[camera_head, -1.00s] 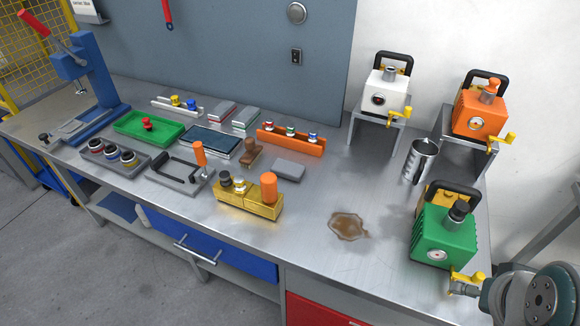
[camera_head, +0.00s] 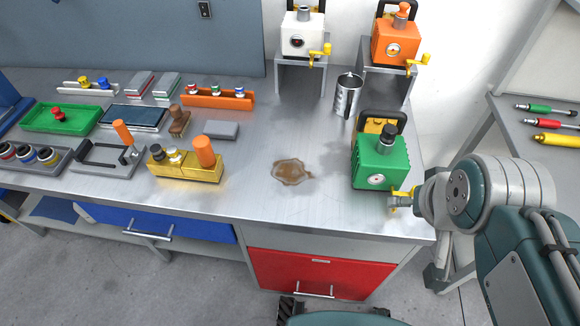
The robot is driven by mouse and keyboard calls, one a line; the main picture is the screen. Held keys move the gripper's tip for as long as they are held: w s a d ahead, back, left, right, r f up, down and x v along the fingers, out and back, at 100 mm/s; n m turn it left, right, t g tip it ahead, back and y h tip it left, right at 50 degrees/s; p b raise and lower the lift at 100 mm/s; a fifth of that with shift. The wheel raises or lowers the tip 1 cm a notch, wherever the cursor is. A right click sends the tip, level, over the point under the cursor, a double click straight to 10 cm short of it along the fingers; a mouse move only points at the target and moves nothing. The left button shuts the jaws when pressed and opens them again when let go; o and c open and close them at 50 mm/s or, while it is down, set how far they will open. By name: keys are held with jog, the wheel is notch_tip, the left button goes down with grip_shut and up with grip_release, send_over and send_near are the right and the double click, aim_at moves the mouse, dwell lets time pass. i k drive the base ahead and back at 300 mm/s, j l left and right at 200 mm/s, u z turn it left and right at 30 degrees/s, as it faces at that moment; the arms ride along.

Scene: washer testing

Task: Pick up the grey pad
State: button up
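The grey pad (camera_head: 221,130) is a small flat block. It lies on the metal workbench (camera_head: 240,197) behind the brass block with the orange knob, in the middle left of the view. Nothing covers it. My arm is at the right edge, bent beside the green machine, far from the pad. Its fingers cannot be made out, so I cannot see whether my gripper is open or shut.
A brown spill (camera_head: 291,171) lies right of the pad. The brass block (camera_head: 186,166) stands in front, a brown-handled stamp (camera_head: 179,121) to the left, an orange rack (camera_head: 218,98) behind. A green machine (camera_head: 380,160) and a metal mug (camera_head: 347,95) stand to the right.

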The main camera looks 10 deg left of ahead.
aim_at(213, 129)
jog(key=k+j, duration=0.35)
jog(key=j, duration=0.2)
jog(key=k+j+z, duration=0.1)
jog(key=j, duration=0.25)
jog(key=k+j, duration=0.1)
jog(key=j, duration=0.2)
jog(key=k+j+z, duration=0.1)
jog(key=j, duration=0.25)
jog(key=i+j, duration=0.15)
jog(key=j, duration=0.2)
jog(key=i+j+z, duration=0.1)
jog(key=j, duration=0.25)
jog(key=i+j, duration=0.2)
jog(key=j, duration=0.15)
jog(key=i+j+z, duration=0.1)
jog(key=j, duration=0.25)
jog(key=i, duration=0.05)
